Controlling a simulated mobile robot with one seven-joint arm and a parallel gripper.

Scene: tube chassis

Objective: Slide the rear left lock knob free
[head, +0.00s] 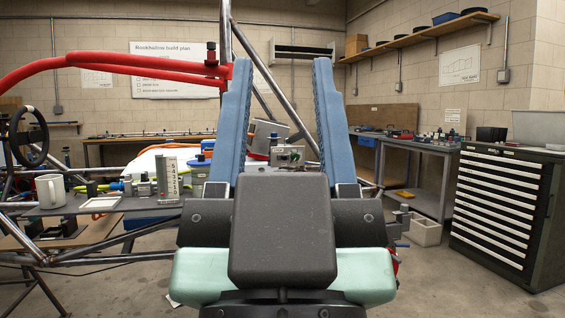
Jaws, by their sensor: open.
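My gripper (281,64) fills the middle of the head view. Its two long blue fingers point up and away and stand wide apart, with nothing held between them. Behind the gap, a small grey device with a greenish front (288,156) and a tilted grey box (266,132) show, partly hidden by my fingers. A black knob-like part (211,52) sits upright on the red tubes (135,64), left of my left fingertip. I cannot tell whether this is the rear left lock knob; no knob is clearly marked as such.
Steel chassis tubes (120,238) run along the left. A grey shelf there holds a white mug (50,192) and small parts. A steering wheel (28,136) is at far left. A drawer cabinet (505,212) stands at right, with open floor (430,280) before it.

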